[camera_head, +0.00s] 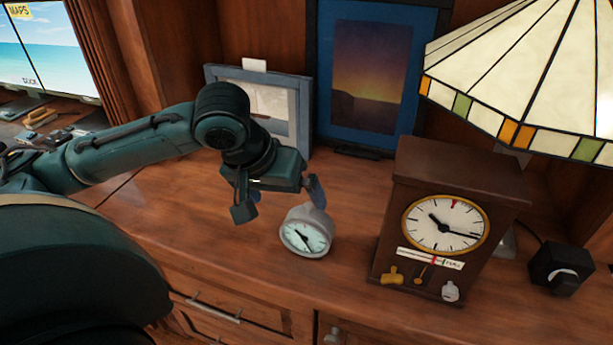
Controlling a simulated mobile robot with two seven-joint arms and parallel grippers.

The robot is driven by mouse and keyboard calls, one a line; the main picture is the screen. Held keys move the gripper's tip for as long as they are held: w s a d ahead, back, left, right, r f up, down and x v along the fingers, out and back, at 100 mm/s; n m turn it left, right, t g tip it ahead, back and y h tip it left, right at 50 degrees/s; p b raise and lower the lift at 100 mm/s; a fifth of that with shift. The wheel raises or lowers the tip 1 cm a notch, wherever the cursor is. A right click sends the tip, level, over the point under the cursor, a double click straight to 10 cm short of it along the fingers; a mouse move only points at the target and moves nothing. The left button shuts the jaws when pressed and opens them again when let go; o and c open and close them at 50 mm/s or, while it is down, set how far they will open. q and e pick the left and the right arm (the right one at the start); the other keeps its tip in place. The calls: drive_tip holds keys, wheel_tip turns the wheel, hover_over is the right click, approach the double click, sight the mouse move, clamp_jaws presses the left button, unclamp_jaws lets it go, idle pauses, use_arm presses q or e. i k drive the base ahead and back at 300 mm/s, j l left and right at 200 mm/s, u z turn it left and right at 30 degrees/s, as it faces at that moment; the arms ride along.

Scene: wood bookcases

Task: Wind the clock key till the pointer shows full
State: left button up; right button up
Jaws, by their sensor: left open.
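A dark brown wooden clock (445,224) with a brass-rimmed white dial stands upright on the wood top at the right. Below its dial is a pale indicator strip (448,262) with a red mark near its middle and small lettering at its right end. Under the strip are a brass key-like piece (391,276), a small orange piece (422,273) and a pale knob (450,291). My left gripper (281,201) is open, fingers apart, left of the clock and not touching it. My right gripper is not in view.
A small round white gauge (306,234) is just below my left gripper's right finger; contact is unclear. A stained-glass lamp (520,80) overhangs the clock. Behind are a blue frame (370,75) and a grey frame (268,98). A black box (560,268) is at right.

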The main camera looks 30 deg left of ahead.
sight(397, 278)
drive_tip(key=k+j, duration=0.15)
drive_tip(key=k, duration=0.35)
drive_tip(key=k+j, duration=0.15)
drive_tip(key=k, duration=0.35)
